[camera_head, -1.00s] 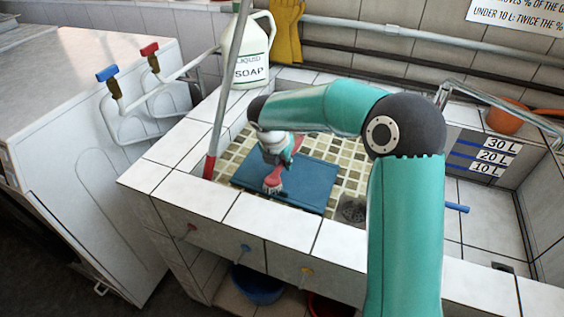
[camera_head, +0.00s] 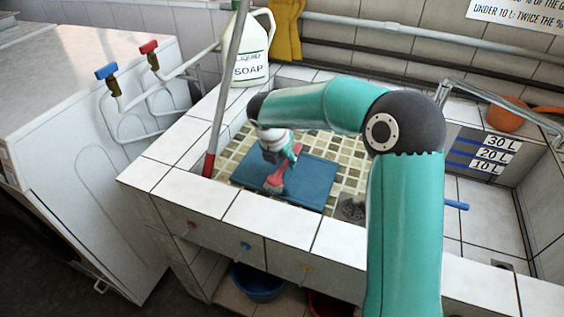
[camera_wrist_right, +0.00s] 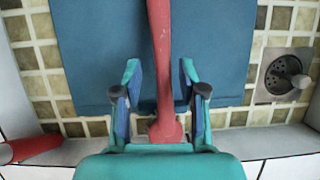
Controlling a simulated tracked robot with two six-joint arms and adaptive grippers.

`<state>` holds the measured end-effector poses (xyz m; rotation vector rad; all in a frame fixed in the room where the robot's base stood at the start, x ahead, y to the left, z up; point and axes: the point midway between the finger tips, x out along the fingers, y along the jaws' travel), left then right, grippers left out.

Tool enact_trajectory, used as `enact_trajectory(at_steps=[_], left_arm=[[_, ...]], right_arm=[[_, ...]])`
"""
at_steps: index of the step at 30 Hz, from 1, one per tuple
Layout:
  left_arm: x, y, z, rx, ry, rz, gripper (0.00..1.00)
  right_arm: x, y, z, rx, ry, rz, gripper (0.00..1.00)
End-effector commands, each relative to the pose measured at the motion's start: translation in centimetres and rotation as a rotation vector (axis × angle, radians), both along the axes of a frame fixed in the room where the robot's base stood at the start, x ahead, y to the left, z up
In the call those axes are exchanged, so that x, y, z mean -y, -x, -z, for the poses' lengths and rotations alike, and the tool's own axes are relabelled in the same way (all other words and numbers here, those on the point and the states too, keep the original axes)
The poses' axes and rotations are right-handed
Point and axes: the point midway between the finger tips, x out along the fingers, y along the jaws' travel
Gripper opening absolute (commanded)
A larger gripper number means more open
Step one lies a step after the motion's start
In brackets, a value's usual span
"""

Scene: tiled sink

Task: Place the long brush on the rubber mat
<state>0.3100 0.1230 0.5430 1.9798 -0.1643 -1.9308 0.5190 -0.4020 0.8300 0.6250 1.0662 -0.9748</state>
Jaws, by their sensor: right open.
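The long red brush (camera_head: 274,183) is over the blue rubber mat (camera_head: 312,180) in the sink basin, with its head end low at the mat's near-left part. In the right wrist view the red brush (camera_wrist_right: 160,45) runs lengthwise across the mat (camera_wrist_right: 215,45) and between my gripper's fingers. My right gripper (camera_wrist_right: 158,78) is open around the brush, with gaps on both sides. In the head view the right gripper (camera_head: 288,158) is above the mat, partly hidden by its wrist. My left gripper is not in view.
A drain with a grey strainer (camera_head: 352,208) lies right of the mat. A pole with a red end (camera_head: 209,166) stands at the basin's left corner. A soap jug (camera_head: 253,50) stands behind. The tiled rim (camera_head: 270,215) borders the basin in front.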

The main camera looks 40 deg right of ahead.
Motion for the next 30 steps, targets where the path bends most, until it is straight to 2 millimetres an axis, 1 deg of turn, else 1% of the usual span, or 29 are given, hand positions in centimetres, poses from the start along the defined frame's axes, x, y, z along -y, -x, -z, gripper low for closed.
enact_trajectory(at_steps=[1,5,12,18,23,30], left_arm=[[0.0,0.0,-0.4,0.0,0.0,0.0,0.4],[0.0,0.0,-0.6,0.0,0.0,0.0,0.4],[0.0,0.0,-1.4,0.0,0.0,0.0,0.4],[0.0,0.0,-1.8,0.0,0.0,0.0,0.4],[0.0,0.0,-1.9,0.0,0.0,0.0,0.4],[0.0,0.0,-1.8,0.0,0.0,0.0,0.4]], right_arm=[[-0.1,-0.1,-0.9,0.004,0.0,0.0,0.41],[-0.9,0.3,-3.0,0.005,-0.001,-0.001,0.41],[-2.8,1.1,-7.7,0.005,0.0,-0.003,0.41],[-3.9,1.6,-10.5,0.003,0.0,-0.001,0.41],[-4.2,1.8,-11.4,0.002,-0.001,-0.001,0.41],[-4.3,1.8,-11.5,0.001,0.0,0.0,0.41]])
